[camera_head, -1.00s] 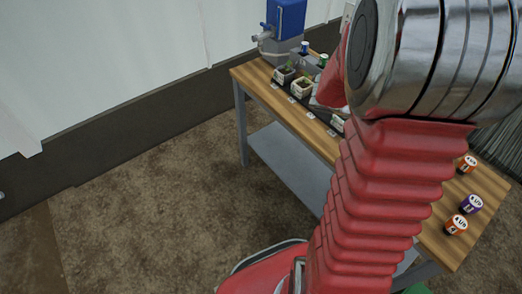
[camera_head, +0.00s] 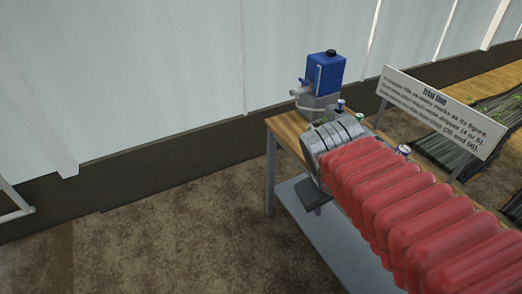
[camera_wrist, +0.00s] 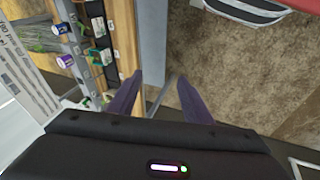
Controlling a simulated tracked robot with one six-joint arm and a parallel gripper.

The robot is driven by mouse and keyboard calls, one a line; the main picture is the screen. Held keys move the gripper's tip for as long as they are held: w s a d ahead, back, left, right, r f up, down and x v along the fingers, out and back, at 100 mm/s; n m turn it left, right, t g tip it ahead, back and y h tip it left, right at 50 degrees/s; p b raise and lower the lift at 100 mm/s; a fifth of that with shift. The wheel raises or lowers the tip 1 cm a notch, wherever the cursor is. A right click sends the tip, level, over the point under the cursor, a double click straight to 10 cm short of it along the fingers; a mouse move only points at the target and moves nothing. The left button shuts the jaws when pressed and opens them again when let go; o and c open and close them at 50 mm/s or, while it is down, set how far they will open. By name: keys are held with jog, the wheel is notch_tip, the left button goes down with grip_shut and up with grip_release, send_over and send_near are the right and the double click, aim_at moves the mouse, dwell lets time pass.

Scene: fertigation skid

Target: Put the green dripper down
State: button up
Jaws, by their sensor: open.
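In the wrist view my gripper (camera_wrist: 160,97) is open, with its two purple fingers apart and nothing between them. It points down past the table edge, over the gap between table and floor. A small green piece (camera_wrist: 78,2) shows at the top edge of the wrist view; I cannot tell for sure that it is the green dripper. A purple-and-white cylinder (camera_wrist: 65,60) and a blue one (camera_wrist: 58,28) stand on the table near it. In the head view my red arm hides most of the tabletop.
The wooden table (camera_head: 283,124) has a grey lower shelf (camera_head: 310,222). A blue tank (camera_head: 318,75) stands at its far end. A white sign (camera_head: 440,110) stands behind the table. Brown floor (camera_head: 170,215) to the left is clear.

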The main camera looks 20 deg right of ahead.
jog(key=a+r+t+y, duration=0.1)
jog(key=a, duration=0.4)
jog(key=s+a+r+m+t+y, duration=0.1)
jog(key=a+r+y, duration=0.1)
jog(key=a, duration=0.3)
jog(key=shift+s+a+y, duration=0.3)
